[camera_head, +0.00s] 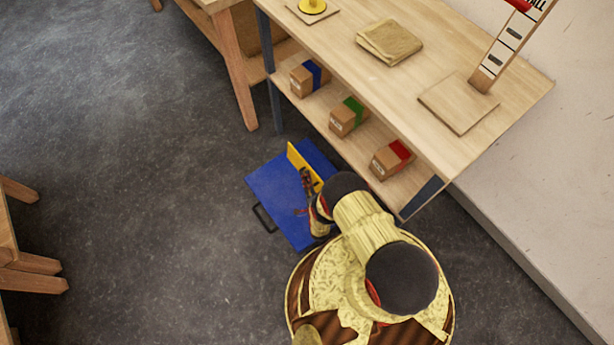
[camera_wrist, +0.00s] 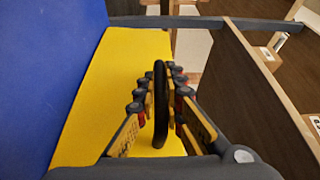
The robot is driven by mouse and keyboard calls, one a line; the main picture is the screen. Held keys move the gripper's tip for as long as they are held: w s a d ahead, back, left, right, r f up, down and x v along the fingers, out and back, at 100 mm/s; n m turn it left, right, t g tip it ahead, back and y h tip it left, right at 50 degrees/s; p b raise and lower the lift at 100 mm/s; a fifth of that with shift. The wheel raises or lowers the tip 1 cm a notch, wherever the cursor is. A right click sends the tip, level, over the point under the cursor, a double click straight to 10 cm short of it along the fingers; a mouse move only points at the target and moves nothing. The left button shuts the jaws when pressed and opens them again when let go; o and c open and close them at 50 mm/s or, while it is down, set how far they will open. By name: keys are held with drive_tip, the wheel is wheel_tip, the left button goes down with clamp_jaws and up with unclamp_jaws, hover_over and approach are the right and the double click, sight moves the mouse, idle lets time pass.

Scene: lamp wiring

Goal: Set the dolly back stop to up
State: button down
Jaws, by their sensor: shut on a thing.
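The dolly is a blue platform (camera_head: 275,188) on the floor in front of the shelf. Its back stop is a yellow plate (camera_head: 297,160) that appears to stand up from the blue deck; its exact angle is hard to tell. In the wrist view the yellow plate (camera_wrist: 110,75) fills the area behind my fingers, with the blue deck (camera_wrist: 45,70) at its left. My gripper (camera_wrist: 160,100) is shut on a black loop handle (camera_wrist: 160,125) in front of the yellow plate. In the head view my gripper (camera_head: 307,183) is beside the plate, partly hidden by my arm.
A wooden shelf unit (camera_head: 440,110) stands close behind the dolly, with boxes marked blue (camera_head: 310,78), green (camera_head: 348,117) and red (camera_head: 392,159) on its lower board. A black handle (camera_head: 263,218) sticks out at the dolly's left.

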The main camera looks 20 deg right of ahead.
drive_tip(key=shift+a+n, duration=0.3)
drive_tip(key=shift+a, duration=0.05)
idle(0.3)
drive_tip(key=c, duration=2.2)
unclamp_jaws()
drive_tip(key=shift+f, duration=0.1)
drive_tip(key=shift+o, duration=0.2)
